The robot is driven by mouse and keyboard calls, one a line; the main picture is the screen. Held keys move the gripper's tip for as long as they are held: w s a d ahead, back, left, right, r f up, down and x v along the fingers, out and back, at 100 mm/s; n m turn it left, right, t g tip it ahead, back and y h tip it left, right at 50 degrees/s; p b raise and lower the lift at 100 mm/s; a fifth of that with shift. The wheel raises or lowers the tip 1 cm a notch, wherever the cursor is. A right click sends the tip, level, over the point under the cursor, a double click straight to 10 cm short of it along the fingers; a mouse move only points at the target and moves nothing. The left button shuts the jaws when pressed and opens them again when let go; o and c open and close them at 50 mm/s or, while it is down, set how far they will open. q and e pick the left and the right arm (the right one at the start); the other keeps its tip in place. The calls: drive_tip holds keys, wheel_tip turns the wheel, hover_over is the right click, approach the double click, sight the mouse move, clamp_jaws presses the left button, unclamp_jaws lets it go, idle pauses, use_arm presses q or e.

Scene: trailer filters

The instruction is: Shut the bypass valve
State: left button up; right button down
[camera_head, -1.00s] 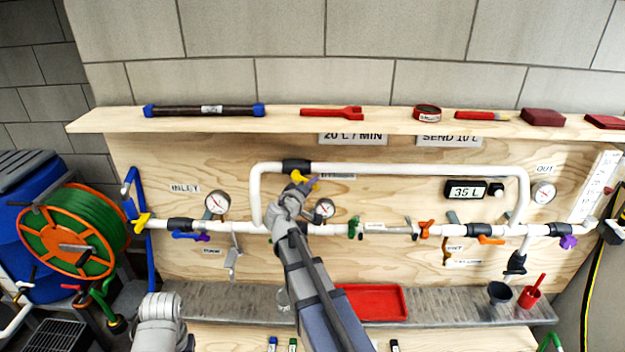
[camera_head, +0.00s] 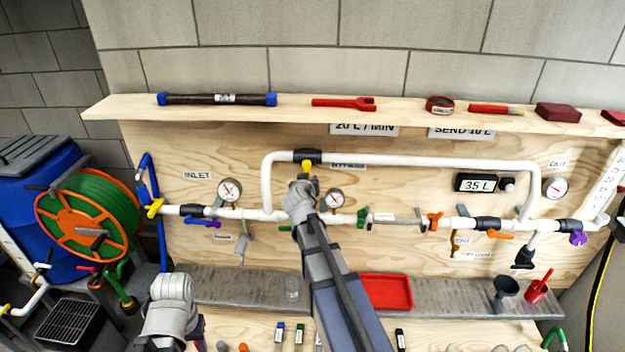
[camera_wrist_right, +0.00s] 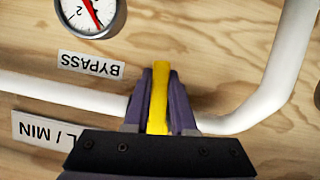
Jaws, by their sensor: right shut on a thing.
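The bypass valve has a dark body (camera_head: 307,156) on the upper white pipe loop, with a yellow lever (camera_head: 306,168) pointing down across the pipe. My right gripper (camera_head: 308,180) is just below the valve body and shut on the lever. In the right wrist view the yellow lever (camera_wrist_right: 158,97) stands between the two purple fingers (camera_wrist_right: 158,90), roughly crosswise to the white pipe (camera_wrist_right: 60,92). The BYPASS label (camera_wrist_right: 91,65) is beside it. The valve body is hidden in the wrist view. Part of my left arm shows at the lower left; its gripper is not seen.
A pressure gauge (camera_head: 334,199) and a green valve handle (camera_head: 362,216) are close to the right of my right wrist. The lower pipe (camera_head: 390,218) runs behind my arm. A shelf (camera_head: 400,113) with tools juts out above. A red tray (camera_head: 384,291) lies below.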

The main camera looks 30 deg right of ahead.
drive_tip(key=shift+w+a+m+y, duration=0.15)
drive_tip(key=shift+a+m+y, duration=0.25)
drive_tip(key=shift+m, duration=0.2)
drive_tip(key=c, duration=0.7)
unclamp_jaws()
drive_tip(key=shift+c, duration=0.2)
drive_tip(key=p+v, duration=0.3)
drive_tip(key=v, duration=0.4)
drive_tip(key=shift+s+a, duration=0.15)
drive_tip(key=shift+s, duration=0.2)
